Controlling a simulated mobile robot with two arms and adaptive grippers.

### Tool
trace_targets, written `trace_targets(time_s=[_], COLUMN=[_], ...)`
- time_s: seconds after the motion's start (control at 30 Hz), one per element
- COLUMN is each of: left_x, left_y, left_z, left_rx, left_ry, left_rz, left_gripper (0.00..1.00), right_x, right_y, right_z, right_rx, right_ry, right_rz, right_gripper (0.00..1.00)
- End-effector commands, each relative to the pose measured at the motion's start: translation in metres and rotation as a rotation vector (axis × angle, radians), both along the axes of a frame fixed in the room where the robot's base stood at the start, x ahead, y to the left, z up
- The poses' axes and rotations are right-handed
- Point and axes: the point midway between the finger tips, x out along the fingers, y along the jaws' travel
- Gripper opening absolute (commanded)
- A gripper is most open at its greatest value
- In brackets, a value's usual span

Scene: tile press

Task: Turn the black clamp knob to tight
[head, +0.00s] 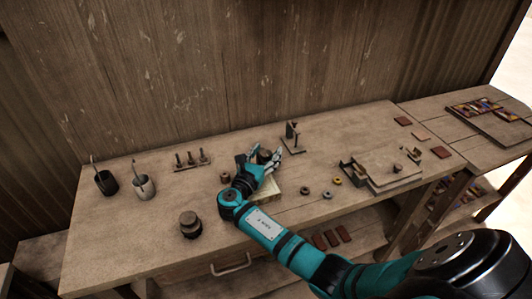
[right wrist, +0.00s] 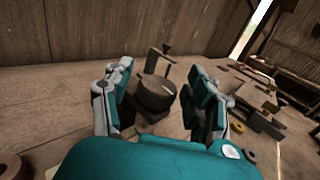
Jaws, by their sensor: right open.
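A dark round knob (right wrist: 157,92) with a pale line on its top stands between the fingers of my right gripper (right wrist: 161,78) in the right wrist view. The fingers are spread to either side of it with gaps. In the head view the dark knob (head: 264,155) shows beside my right gripper (head: 270,165), partly hidden by the fingers. A dark block shows under the knob in the right wrist view. Whether any finger touches the knob, and how tight it is, I cannot tell. My left gripper is not in view.
A small upright stand (head: 292,138) is just behind the knob. Several rings, including a yellow one (head: 336,181), lie to the right, before a board (head: 385,172) with fittings. Cups (head: 144,187), a peg rack (head: 191,163) and a dark stacked weight (head: 189,224) stand left.

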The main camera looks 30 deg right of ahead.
Motion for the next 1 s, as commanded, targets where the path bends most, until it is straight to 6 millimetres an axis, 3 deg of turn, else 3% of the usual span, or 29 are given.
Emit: trace_targets(time_s=[0.07,0.47,0.77,1.0], left_x=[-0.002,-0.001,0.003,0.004], left_y=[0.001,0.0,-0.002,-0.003], left_z=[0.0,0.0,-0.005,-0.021], left_rx=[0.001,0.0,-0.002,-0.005], left_ry=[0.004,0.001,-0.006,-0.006], left_rz=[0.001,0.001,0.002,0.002], left_gripper=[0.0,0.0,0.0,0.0], right_x=[0.0,0.0,0.0,0.001], right_y=[0.0,0.001,0.002,0.003], right_z=[0.0,0.0,-0.002,-0.004], right_rx=[0.0,0.0,0.003,0.003], right_ry=[0.0,0.0,-0.002,-0.002], right_rz=[0.0,0.0,-0.035,-0.167], right_gripper=[0.55,0.02,0.0,0.0])
